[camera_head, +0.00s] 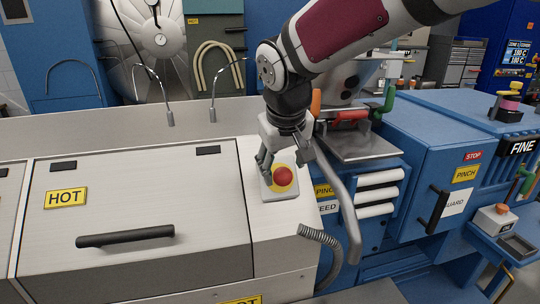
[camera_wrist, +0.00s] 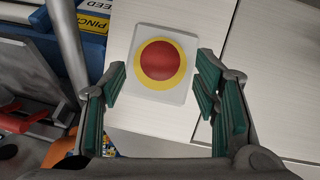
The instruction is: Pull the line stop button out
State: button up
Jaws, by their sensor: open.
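The line stop button (camera_head: 282,176) is a red round cap on a yellow disc on a pale square plate. It sits on top of the pale machine housing, at its right end. In the wrist view the red button (camera_wrist: 161,60) and its yellow ring (camera_wrist: 145,82) show whole, beyond the fingertips. My gripper (camera_head: 284,158) is over the plate, close to the button. In the wrist view my gripper (camera_wrist: 160,92) has its green-padded fingers spread wide to either side of the button, with nothing between them. I cannot tell whether a finger touches the plate.
A lid with a black handle (camera_head: 125,237) and a HOT label is left of the button. A grey hose (camera_head: 324,245) and a bent grey pipe (camera_head: 345,200) stand to the right. A blue machine (camera_head: 410,150) with white rollers lies beyond.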

aim_at(283, 175)
jog(key=shift+x, duration=1.5)
jog(key=shift+s, duration=0.1)
grip_shut()
